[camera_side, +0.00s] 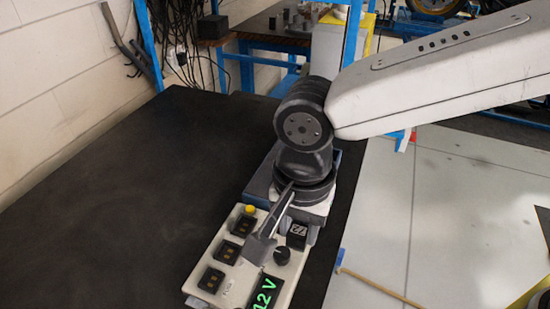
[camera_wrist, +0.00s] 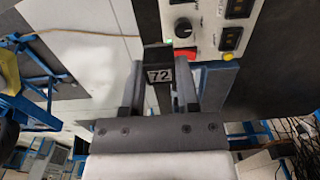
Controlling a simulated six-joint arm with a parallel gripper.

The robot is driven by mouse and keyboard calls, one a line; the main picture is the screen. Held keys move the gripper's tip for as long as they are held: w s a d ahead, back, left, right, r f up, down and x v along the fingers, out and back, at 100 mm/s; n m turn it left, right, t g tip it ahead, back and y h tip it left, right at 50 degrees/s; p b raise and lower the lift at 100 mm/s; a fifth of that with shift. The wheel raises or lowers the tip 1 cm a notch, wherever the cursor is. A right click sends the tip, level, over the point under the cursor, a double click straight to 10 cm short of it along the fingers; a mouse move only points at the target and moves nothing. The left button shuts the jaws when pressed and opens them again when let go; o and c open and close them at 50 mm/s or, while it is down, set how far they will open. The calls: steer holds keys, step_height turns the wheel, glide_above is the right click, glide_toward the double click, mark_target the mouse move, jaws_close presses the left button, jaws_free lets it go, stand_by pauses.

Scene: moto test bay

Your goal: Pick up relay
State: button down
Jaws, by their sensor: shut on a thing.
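The relay (camera_wrist: 159,76) is a small black block with a white "72" label. In the wrist view it sits between the two fingers of my gripper (camera_wrist: 159,82), which is shut on it. In the side view the relay (camera_side: 297,234) shows label-side up at the upper right of the cream test panel (camera_side: 234,289). My gripper (camera_side: 286,238) hangs over that end of the panel, and one finger covers part of it. I cannot tell whether the relay touches anything below.
The panel has dark sockets (camera_side: 228,251), a yellow button (camera_side: 250,209), a black knob (camera_side: 282,256) and a green "12 V" display (camera_side: 264,292). The black bench top (camera_side: 130,200) is clear to the left.

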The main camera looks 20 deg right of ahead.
steer(key=shift+s+d+r, duration=0.15)
steer(key=shift+s+d, duration=0.05)
steer(key=shift+s, duration=0.05)
stand_by(0.6)
steer(key=w+d+f, duration=0.3)
steer(key=w+d, duration=0.8)
steer(key=w, duration=0.3)
steer(key=w+d+f, duration=0.3)
steer(key=w+d, duration=0.8)
steer(key=w, duration=0.3)
steer(key=shift+w, duration=0.25)
steer(key=shift+f, duration=0.25)
steer(key=shift+f, duration=3)
steer(key=shift+f, duration=1.1)
